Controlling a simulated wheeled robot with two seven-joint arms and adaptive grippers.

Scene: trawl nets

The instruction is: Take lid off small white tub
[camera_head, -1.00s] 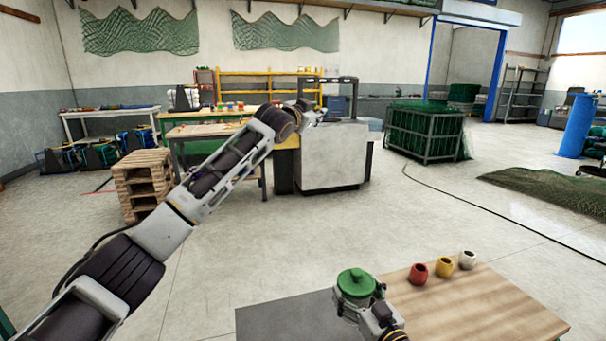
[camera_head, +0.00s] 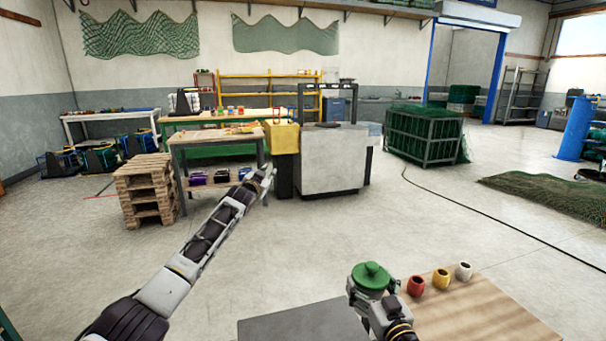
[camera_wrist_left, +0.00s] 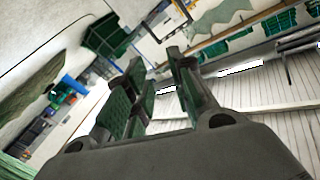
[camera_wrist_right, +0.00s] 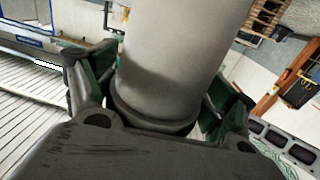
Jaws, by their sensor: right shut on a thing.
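A small whitish-grey tub with a green knobbed lid (camera_head: 371,275) stands upright in my right gripper (camera_head: 365,297) in the head view, above the table. The lid sits on the tub. In the right wrist view the grey tub wall (camera_wrist_right: 185,60) fills the space between the fingers of my right gripper, which is shut on it. My left gripper (camera_head: 268,182) is raised out over the floor, away from the tub. In the left wrist view its fingers (camera_wrist_left: 165,85) stand apart with nothing between them.
A red pot (camera_head: 416,286), a yellow pot (camera_head: 441,278) and a white pot (camera_head: 463,271) stand in a row on the wooden table top (camera_head: 480,310). A dark grey panel (camera_head: 300,325) lies left of it. Open floor surrounds the table.

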